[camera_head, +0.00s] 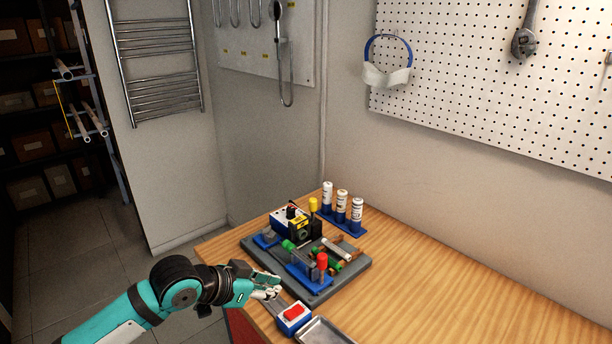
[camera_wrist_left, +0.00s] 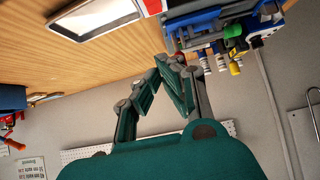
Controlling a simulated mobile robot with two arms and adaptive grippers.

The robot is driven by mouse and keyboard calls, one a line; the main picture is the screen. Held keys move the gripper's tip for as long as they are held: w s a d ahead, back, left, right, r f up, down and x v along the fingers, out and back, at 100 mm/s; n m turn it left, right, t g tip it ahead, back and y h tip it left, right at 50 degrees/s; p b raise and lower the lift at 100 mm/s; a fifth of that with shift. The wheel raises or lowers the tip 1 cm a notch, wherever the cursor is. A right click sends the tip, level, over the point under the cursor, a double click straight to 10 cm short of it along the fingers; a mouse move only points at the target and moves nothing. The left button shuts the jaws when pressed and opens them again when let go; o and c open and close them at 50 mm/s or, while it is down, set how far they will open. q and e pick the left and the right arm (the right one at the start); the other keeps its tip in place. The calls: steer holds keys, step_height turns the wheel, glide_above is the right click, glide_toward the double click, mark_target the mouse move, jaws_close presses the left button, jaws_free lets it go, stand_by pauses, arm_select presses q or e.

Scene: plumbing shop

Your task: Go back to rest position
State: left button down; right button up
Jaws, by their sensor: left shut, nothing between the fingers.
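My left gripper (camera_head: 268,287) is shut and empty. It is at the front left edge of the wooden workbench (camera_head: 430,290), beside the grey board (camera_head: 325,293) and the blue box with a red button (camera_head: 293,314). Its closed fingers (camera_wrist_left: 173,63) also show in the left wrist view, which appears upside down. My left arm comes in from the lower left of the head view. My right gripper is not in view.
The grey board carries a blue, black and yellow device (camera_head: 298,221), a red-topped piece (camera_head: 322,262) and green-ended parts. White bottles (camera_head: 341,205) stand in a blue holder behind it. A metal tray (camera_head: 325,330) lies at the front. The bench's right side is clear.

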arm_select(q)
steer(key=s+d+f+n+y, duration=0.1)
steer(key=s+d+f, duration=0.1)
steer(key=s+f, duration=0.8)
steer(key=s+a+f+n+g+y, duration=0.25)
steer(key=s+a, duration=0.35)
steer(key=s, duration=0.4)
steer(key=s+a+f+n+g+y, duration=0.1)
steer(key=s+a+f+n+y, duration=0.25)
steer(key=s+a, duration=0.4)
steer(key=s+d+f+g+b, duration=0.1)
steer(key=s+f, duration=0.1)
steer(key=f, duration=1.2)
steer(key=s+d+f+g, duration=0.1)
steer(key=s+f, duration=0.1)
steer(key=f, duration=1.2)
steer(key=s+a+f+b, duration=0.1)
steer(key=s+a+f, duration=0.2)
steer(key=s+f, duration=1.3)
steer(key=shift+f+g, duration=0.35)
steer(key=shift+f, duration=0.1)
steer(key=shift+a, duration=0.1)
